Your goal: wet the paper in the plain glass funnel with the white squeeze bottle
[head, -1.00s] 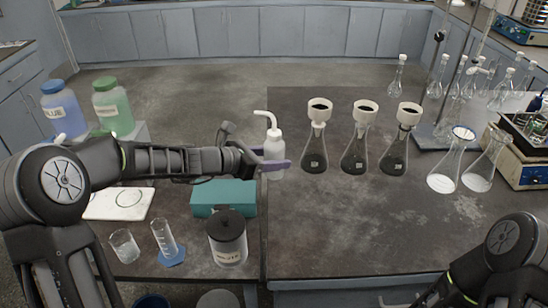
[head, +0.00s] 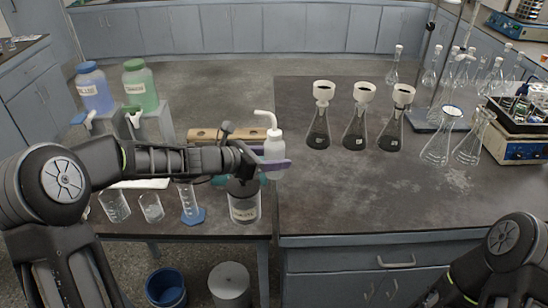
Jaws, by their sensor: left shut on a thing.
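The white squeeze bottle (head: 273,148) with its bent spout is upright in my left gripper (head: 272,165), which is shut on it, near the seam between the two benches. Paper inside cannot be made out. My right arm shows at the lower right, its gripper out of frame.
A dark lidded jar (head: 243,202), beakers (head: 151,208) and a blue-based cylinder (head: 189,204) stand on the left bench. Blue (head: 94,92) and green (head: 140,88) bottles are behind. The right bench's front is clear. A ring stand (head: 427,125) stands behind the clear flasks.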

